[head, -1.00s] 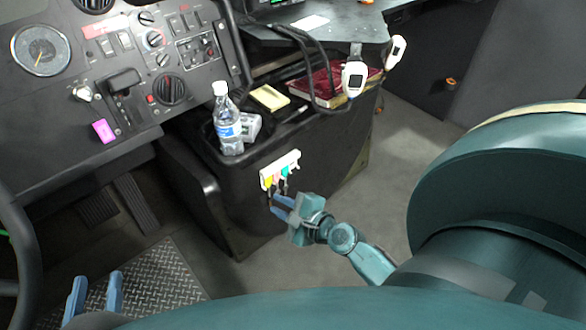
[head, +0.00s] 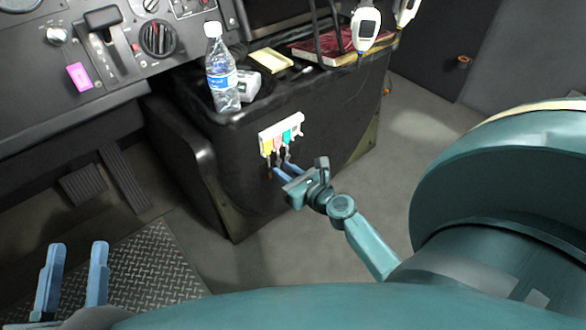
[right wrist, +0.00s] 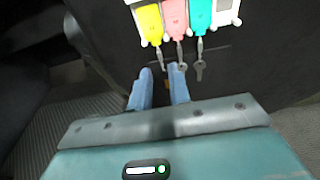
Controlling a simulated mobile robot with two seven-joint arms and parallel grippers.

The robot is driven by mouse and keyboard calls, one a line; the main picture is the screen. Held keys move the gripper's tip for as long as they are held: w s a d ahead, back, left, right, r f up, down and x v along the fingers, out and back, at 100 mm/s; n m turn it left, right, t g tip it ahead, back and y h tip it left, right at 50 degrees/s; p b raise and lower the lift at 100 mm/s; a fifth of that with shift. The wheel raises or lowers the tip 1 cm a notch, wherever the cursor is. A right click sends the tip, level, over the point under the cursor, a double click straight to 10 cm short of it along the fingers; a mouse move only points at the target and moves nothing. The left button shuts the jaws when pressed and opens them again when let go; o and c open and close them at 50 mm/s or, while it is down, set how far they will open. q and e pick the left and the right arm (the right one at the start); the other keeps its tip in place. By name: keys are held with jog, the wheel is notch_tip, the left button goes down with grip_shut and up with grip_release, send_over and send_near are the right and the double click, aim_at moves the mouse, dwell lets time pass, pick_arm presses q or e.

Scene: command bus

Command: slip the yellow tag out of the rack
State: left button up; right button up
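The white rack (head: 281,134) is fixed to the side of the black console and also shows at the top of the right wrist view (right wrist: 228,14). The yellow tag (right wrist: 150,24) sits at the rack's left end, with a key hanging below it. A pink tag (right wrist: 174,18) and a teal tag (right wrist: 201,16) hang beside it, also with keys. My right gripper (right wrist: 162,70) is open just below the hanging keys, its fingers apart with nothing visibly held. My left gripper (head: 77,246) is open and empty at the lower left of the head view, far from the rack.
A water bottle (head: 222,72), a yellow pad (head: 270,60) and a red book (head: 325,47) are on the console (head: 335,110) above the rack. The floor (head: 280,250) around the console is clear.

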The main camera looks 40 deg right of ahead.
aim_at(270, 160)
jog(key=shift+x, duration=2.6)
jog(key=shift+c, duration=0.3)
grip_shut()
